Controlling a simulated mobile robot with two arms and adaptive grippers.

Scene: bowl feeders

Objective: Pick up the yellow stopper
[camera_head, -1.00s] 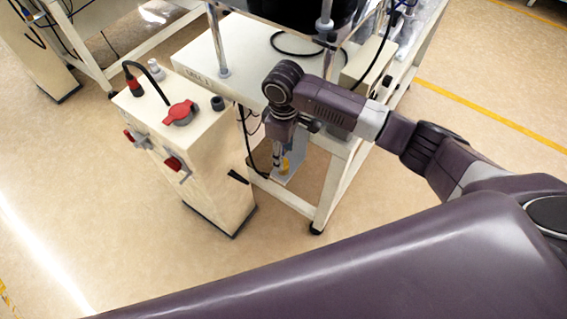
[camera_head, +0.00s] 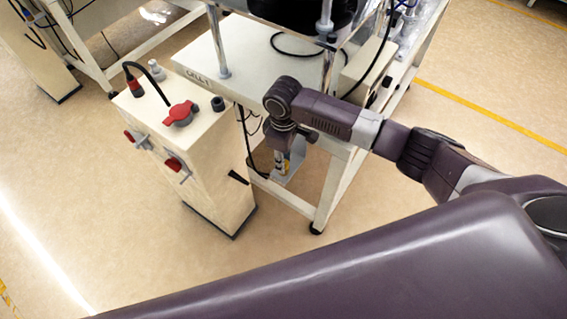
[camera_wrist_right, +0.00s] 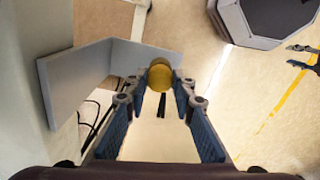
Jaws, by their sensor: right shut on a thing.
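The yellow stopper (camera_wrist_right: 159,76) shows in the right wrist view as a round yellow piece at the upper middle, between the tips of my right gripper (camera_wrist_right: 160,88). The gripper's blue-padded fingers are shut on it from both sides. In the head view my right gripper (camera_head: 282,166) points down beside the white table frame, and only a small yellow patch shows near its fingers. My left gripper is not in view.
A grey angled plate (camera_wrist_right: 100,78) stands close left of the stopper. In the head view a cream control cabinet (camera_head: 190,170) with red switches stands left of the gripper. A white table (camera_head: 265,65) with a black bowl rises behind. Open floor lies in front.

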